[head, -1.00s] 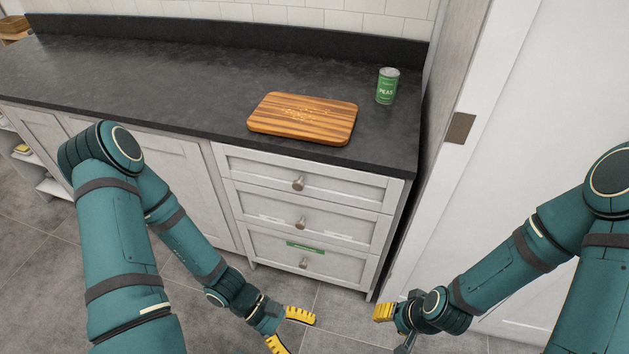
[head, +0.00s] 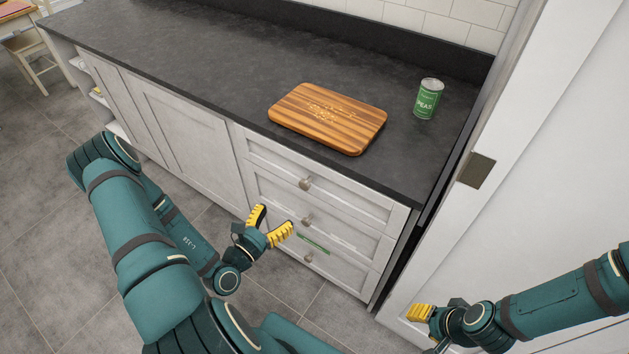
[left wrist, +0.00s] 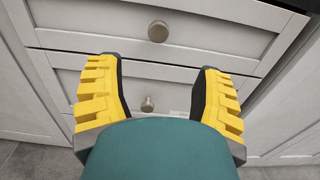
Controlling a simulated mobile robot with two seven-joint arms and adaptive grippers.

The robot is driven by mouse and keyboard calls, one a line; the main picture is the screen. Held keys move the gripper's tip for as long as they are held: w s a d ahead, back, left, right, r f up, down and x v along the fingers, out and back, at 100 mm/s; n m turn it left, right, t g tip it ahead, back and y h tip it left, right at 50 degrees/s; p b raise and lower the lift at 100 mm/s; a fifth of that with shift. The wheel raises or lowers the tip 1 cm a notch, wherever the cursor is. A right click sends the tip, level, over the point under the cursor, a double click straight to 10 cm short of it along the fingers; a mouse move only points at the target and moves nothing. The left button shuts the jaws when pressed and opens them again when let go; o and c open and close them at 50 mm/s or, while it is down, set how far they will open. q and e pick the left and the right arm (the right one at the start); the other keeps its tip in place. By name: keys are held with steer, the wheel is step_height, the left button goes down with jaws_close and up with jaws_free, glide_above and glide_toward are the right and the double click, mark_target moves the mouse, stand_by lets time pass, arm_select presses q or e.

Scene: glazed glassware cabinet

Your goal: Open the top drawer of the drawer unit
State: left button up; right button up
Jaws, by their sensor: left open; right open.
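The white drawer unit (head: 262,180) stands under the dark counter, with three closed drawers. The top drawer (head: 345,195) has a round metal knob (head: 305,184). My left gripper (head: 270,221) is open and empty, in front of the unit and below and to the left of that knob in the head view. In the left wrist view the yellow fingers (left wrist: 157,88) are spread apart, with a round knob (left wrist: 158,31) above them and a lower knob (left wrist: 148,104) showing between them. My right gripper (head: 420,326) is at the lower right, apart from the unit; its lower part is cut off.
A wooden cutting board (head: 328,117) and a green can of peas (head: 428,98) stand on the counter (head: 200,67). A white door panel and frame (head: 480,215) are close on the right. The grey floor (head: 50,240) at left is clear.

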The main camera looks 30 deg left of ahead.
mark_target(303, 186)
arm_select(q)
steer(key=w, duration=0.4)
steer(key=w+b, duration=0.1)
steer(key=w, duration=0.4)
steer(key=w+d, duration=0.1)
steer(key=w, duration=0.3)
steer(key=shift+w+b, duration=0.35)
steer(key=shift+a, duration=0.1)
jaws_close()
